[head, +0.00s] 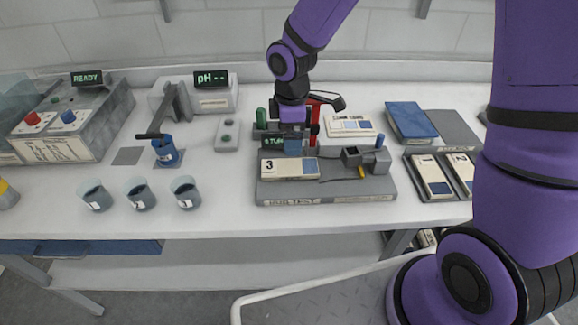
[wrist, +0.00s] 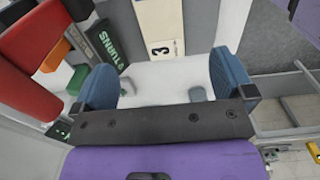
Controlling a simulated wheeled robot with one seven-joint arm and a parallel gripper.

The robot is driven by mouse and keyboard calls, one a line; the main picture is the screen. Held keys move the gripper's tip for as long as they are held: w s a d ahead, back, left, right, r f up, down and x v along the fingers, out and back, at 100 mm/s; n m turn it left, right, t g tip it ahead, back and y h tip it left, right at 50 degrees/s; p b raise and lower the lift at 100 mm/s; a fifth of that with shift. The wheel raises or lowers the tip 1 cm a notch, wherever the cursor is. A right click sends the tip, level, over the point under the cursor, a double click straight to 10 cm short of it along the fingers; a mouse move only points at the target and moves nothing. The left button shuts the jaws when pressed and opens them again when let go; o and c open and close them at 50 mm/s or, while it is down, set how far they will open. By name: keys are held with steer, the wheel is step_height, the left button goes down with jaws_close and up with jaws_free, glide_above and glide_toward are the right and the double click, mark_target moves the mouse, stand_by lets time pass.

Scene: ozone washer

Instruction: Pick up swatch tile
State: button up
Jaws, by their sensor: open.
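A cream tile marked 3 (head: 290,169) lies on the grey fixture (head: 325,196) at the table's middle. In the wrist view the tile (wrist: 160,28) lies beyond my fingers, near the top edge. My gripper (head: 292,146) is just behind the tile, with its blue fingers apart. In the wrist view my gripper (wrist: 165,85) is open and nothing is between its fingers. Cream tiles marked 1 (head: 432,176) and 2 (head: 462,170) lie in a dark tray at right. I cannot tell which tile is the swatch tile.
A small grey device (head: 374,160) sits on the fixture's right. Several cups (head: 140,194) stand at front left. Bare table lies in front of the fixture.

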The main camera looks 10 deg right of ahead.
mark_target(290, 167)
steer(key=shift+a+f, duration=0.15)
steer(key=shift+f, duration=5.35)
steer(key=shift+c, duration=0.2)
steer(key=c, duration=1.1)
